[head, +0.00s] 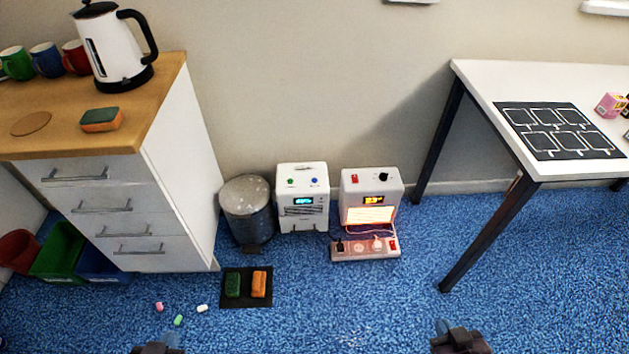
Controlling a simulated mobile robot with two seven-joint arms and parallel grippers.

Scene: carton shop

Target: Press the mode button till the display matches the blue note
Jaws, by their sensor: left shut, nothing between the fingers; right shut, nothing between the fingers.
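A white box-shaped device (303,212) stands on the floor by the wall. It has a lit blue display (303,200), a green button (290,181) and a blue button (314,180). Right of it stands a white heater (355,186) with an orange display (375,200), a red switch, a black knob and a glowing front. The digits on both displays are too small to read, and I cannot tell which control is the mode button. I see no blue note. My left gripper (160,346) and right gripper (459,340) are shut and empty at the bottom edge, apart from both devices.
A power strip (348,253) lies before the heater. A metal bin (248,209) stands left of the devices. A dark mat (246,303) with two blocks and several small capsules lie nearer me. A drawer cabinet (179,175) and white table (478,79) flank open blue carpet.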

